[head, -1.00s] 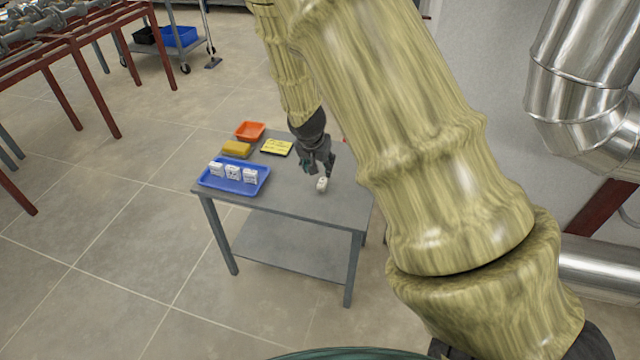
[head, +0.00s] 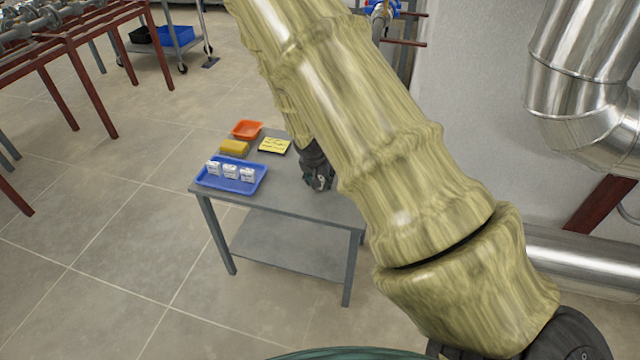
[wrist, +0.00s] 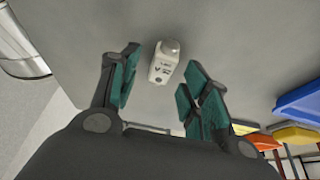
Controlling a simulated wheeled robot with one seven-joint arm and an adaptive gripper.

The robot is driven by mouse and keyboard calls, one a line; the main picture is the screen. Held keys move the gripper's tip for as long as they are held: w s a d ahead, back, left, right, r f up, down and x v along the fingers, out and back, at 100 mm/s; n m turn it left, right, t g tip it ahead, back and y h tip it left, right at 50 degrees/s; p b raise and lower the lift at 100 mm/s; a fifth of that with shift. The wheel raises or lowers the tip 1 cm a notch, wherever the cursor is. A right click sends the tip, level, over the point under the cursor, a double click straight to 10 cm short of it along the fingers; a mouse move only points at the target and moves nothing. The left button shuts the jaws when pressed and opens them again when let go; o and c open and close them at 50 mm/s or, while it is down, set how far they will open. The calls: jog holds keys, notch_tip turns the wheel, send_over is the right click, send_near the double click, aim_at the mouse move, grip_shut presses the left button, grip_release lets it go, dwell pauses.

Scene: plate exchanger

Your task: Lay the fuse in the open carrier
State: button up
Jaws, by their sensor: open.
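A small white piece (wrist: 163,65) with dark markings and a greyish end lies on the grey table. In the wrist view it shows between and just beyond my fingertips, and no finger visibly touches it. I cannot tell if it is the fuse or a carrier. It is hidden in the head view. My gripper (wrist: 160,80) is open, with a teal-padded finger on each side of the piece; in the head view it (head: 318,182) is low over the table. Three white block-like pieces (head: 230,172) stand in a row in a blue tray (head: 215,186). No open carrier can be made out.
The grey table (head: 290,203) also holds an orange tray (head: 247,129), a yellow block (head: 234,148) and a yellow card with dark markings (head: 275,146) towards the back. The table's front strip is clear. My arm hides its right side.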

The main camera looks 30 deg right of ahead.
jog(key=shift+w+f, duration=0.1)
jog(key=shift+f, duration=0.2)
grip_shut()
